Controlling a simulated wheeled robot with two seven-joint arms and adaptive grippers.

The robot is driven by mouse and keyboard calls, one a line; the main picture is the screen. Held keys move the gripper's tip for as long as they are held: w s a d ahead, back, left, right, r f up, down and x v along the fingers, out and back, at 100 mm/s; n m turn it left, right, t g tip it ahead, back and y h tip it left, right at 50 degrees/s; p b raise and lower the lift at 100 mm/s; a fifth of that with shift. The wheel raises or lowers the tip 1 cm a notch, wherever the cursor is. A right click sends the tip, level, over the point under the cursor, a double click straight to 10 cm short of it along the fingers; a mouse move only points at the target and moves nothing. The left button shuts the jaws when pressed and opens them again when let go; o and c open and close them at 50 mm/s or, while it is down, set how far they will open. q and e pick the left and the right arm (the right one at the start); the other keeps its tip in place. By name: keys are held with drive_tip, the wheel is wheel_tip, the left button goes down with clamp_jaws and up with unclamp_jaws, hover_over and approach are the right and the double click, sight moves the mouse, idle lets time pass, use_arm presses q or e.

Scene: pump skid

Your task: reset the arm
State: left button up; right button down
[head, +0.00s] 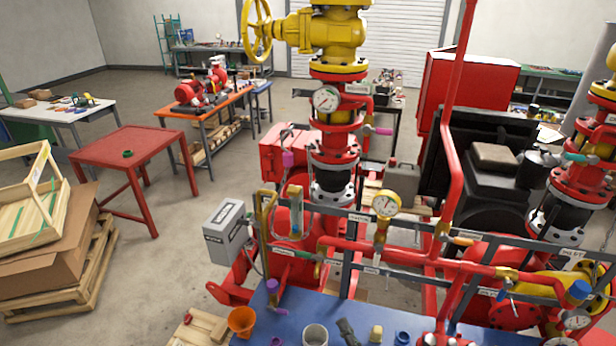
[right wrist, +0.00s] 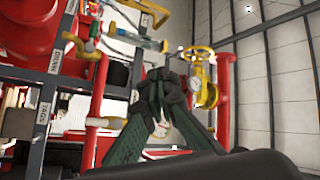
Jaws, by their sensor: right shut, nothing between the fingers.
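My right gripper (right wrist: 167,88) shows in the right wrist view, with its dark green-black fingers brought together at the tips. It is shut and holds nothing. It points up toward the red pipework, with a yellow handwheel (right wrist: 207,93) behind and to the right of the tips. In the head view I cannot make out either gripper clearly. My left gripper is not in view.
The red pump skid with a yellow valve (head: 335,38) and gauges fills the middle and right. A red table (head: 128,143) and cardboard box (head: 48,250) stand left, with open floor between.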

drive_tip(key=s+d+f+n+g+h, duration=0.25)
drive_tip(key=d+f+n+g, duration=0.2)
drive_tip(key=f, duration=0.35)
drive_tip(key=s+d+f+n+g+h, duration=0.1)
drive_tip(key=s+d+f+n+g, duration=0.3)
drive_tip(key=f, duration=0.4)
drive_tip(key=s+d+f+m+g+h, duration=0.2)
drive_tip(key=s+d+f+g+h, duration=0.2)
drive_tip(key=s+d, duration=0.45)
drive_tip(key=s+d+f+m+g+h, duration=0.1)
drive_tip(key=s+d+f+g+h, duration=0.2)
drive_tip(key=s+d, duration=0.55)
wheel_tip(320, 180, down, 39)
drive_tip(key=s+a+g+b, duration=0.1)
drive_tip(key=g+b, duration=0.1)
drive_tip(key=b, duration=0.7)
drive_tip(key=s+f+b, duration=0.3)
drive_tip(key=s+f, duration=0.7)
drive_tip(key=f, duration=0.2)
drive_tip(key=s+f+b, duration=0.3)
drive_tip(key=s+f, duration=0.6)
drive_tip(key=f, duration=0.3)
drive_tip(key=shift+s+a+f+n+g+b, duration=0.15)
drive_tip(key=shift+s+f+n+g+b, duration=0.2)
drive_tip(key=shift+s+n+g, duration=0.1)
